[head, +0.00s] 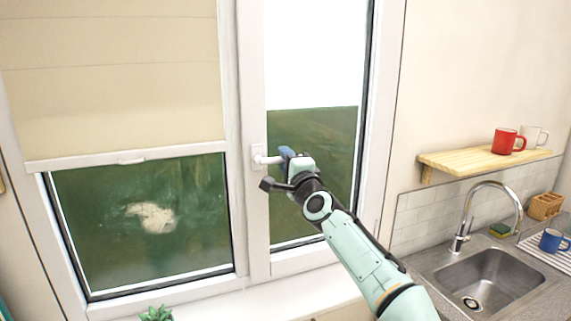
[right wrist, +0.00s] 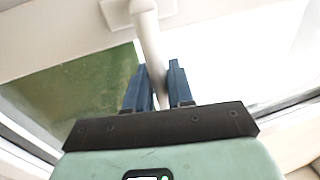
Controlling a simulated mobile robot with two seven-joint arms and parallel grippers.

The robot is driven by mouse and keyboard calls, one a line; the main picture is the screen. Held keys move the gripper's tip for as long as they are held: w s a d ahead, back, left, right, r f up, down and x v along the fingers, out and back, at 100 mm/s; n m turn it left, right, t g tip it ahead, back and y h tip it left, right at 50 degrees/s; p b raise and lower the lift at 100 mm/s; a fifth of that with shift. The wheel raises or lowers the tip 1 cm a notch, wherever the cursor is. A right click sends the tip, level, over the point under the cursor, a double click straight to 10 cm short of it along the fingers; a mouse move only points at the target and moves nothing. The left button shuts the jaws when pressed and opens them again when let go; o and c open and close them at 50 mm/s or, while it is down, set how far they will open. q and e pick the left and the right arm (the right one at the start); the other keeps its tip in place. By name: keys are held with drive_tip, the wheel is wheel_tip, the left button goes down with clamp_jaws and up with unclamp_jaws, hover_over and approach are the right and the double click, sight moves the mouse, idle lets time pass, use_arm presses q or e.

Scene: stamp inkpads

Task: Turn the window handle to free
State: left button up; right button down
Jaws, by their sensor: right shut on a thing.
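The white window handle (head: 266,160) is on the frame between the two panes in the head view. Its lever points to the right, about level, from its base plate. My right gripper (head: 285,158) is at the lever's free end. In the right wrist view the handle (right wrist: 147,35) runs down between the two blue fingers of my right gripper (right wrist: 160,88), which are shut on it. The lever's tip is partly hidden by the gripper. My left gripper is not in view.
A cream blind (head: 110,80) covers the upper left pane. To the right are a wooden shelf (head: 465,164) with a red mug (head: 508,141) and a white mug (head: 535,137), a sink (head: 490,280) with a tall tap (head: 462,235), and a blue mug (head: 551,240). A plant (head: 156,314) stands at the bottom.

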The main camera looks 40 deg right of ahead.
drive_tip(key=shift+r, duration=0.2)
idle(0.4)
drive_tip(key=c, duration=1.1)
unclamp_jaws()
drive_tip(key=shift+c, duration=0.2)
drive_tip(key=b+v, duration=0.6)
drive_tip(key=v, duration=0.7)
drive_tip(key=shift+s+f, duration=0.15)
